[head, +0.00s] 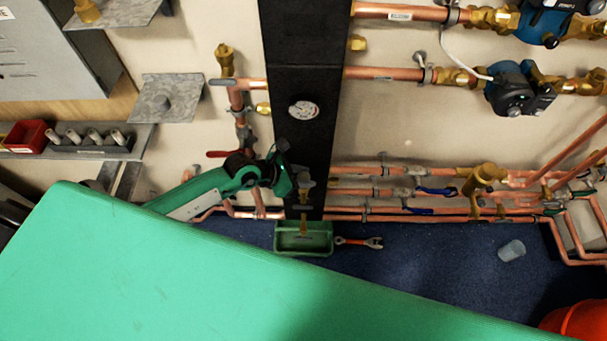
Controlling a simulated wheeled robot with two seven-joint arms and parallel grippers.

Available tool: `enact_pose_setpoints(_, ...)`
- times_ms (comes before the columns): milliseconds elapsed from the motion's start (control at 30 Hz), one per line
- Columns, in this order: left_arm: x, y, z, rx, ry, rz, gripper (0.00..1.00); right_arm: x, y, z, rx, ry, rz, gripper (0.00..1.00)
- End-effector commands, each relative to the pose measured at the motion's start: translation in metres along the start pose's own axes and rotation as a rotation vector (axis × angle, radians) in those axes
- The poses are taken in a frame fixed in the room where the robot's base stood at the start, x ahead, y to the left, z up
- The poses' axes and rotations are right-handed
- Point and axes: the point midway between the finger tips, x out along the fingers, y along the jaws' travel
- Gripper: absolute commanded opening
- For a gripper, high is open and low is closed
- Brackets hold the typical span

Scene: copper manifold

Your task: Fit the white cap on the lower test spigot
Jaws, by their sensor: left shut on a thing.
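My left arm, green, reaches in from the left in the head view. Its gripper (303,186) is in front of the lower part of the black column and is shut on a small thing. The held thing is too small and too dark to identify, and I cannot make out a white cap there. A small brass fitting (303,225) shows just below the gripper. Another small brass stub (262,108) stands left of the column. I cannot tell which of these is the lower test spigot. My right gripper is not in view.
The black column (305,60) carries a round gauge (303,110). A green tray (290,243) and a wrench (360,242) lie below. Copper pipes (440,215) run right. A shelf (150,140) holds several grey cylinders and a red bin (25,135). A grey cup (511,250) is on the blue floor.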

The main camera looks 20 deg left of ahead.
Motion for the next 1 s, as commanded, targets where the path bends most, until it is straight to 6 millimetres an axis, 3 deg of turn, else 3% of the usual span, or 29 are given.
enact_pose_setpoints(133, 0.001, 0.0, -0.002, 0.0, 0.0, 0.0, 0.08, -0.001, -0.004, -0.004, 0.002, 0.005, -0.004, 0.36)
enact_pose_setpoints(167, 0.001, 0.0, -0.002, 0.0, 0.0, 0.0, 0.35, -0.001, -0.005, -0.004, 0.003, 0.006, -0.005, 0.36)
enact_pose_setpoints(267, 0.001, 0.0, -0.002, 0.0, 0.0, 0.0, 0.54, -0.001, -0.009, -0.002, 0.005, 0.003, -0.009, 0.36)
enact_pose_setpoints(567, 0.0, 0.0, -0.001, 0.0, 0.0, 0.0, 0.54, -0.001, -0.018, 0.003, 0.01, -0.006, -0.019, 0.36)
enact_pose_setpoints(733, -0.01, 0.0, 0.013, 0.002, -0.001, 0.001, 0.54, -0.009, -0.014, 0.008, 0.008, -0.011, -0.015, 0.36)
enact_pose_setpoints(833, -0.026, 0.0, 0.006, 0.002, 0.001, 0.001, 0.54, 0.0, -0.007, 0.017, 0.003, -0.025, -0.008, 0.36)
enact_pose_setpoints(1000, -0.063, 0.0, 0.006, 0.002, 0.002, 0.0, 0.54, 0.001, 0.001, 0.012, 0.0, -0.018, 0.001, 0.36)
